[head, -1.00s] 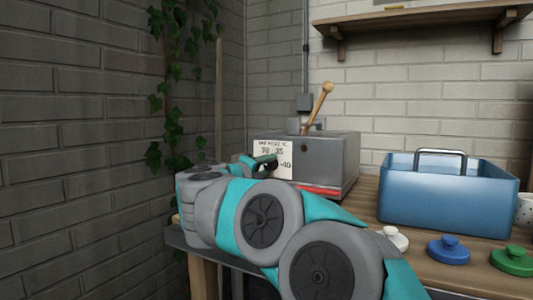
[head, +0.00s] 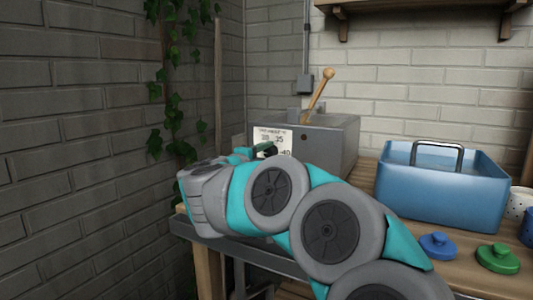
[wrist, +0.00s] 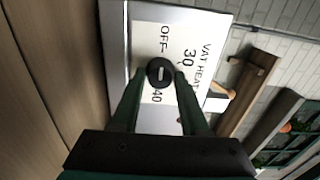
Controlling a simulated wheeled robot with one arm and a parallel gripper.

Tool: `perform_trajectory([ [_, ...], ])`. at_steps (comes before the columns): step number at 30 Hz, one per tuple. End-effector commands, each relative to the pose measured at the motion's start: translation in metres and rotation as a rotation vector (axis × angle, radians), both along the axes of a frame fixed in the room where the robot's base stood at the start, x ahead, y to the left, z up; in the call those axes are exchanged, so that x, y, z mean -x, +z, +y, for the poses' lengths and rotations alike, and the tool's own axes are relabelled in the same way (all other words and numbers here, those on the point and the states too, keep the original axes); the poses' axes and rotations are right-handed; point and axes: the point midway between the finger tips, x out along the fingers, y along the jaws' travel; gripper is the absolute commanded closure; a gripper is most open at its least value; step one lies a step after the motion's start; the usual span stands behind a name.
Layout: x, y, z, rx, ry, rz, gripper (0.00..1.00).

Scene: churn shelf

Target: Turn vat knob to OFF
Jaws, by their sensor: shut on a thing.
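The vat (head: 325,140) is a grey metal box with a wooden lever on top. Its white dial plate (head: 272,133) reads VAT HEAT, with OFF, 30 and 40 legible in the wrist view (wrist: 145,50). My gripper (wrist: 160,78) is shut on the knob, one finger on each side.
A blue handled tote (head: 440,190) stands on the wooden bench right of the vat. A blue lid (head: 438,246) and a green lid (head: 497,258) lie in front of it. A brick wall (head: 70,150) with ivy is close on the left.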

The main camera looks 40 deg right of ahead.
Motion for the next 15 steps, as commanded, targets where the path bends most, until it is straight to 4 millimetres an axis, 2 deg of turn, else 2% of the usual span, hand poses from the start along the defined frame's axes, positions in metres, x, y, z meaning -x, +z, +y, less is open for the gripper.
perform_trajectory([
  [6,-0.0003,0.0,0.0,0.001,0.0,0.0,1.0],
  [7,-0.0003,0.0,0.0,0.0,0.0,0.0,0.53],
  [15,0.0,0.0,-0.0001,0.0,0.0,-0.001,0.26],
])
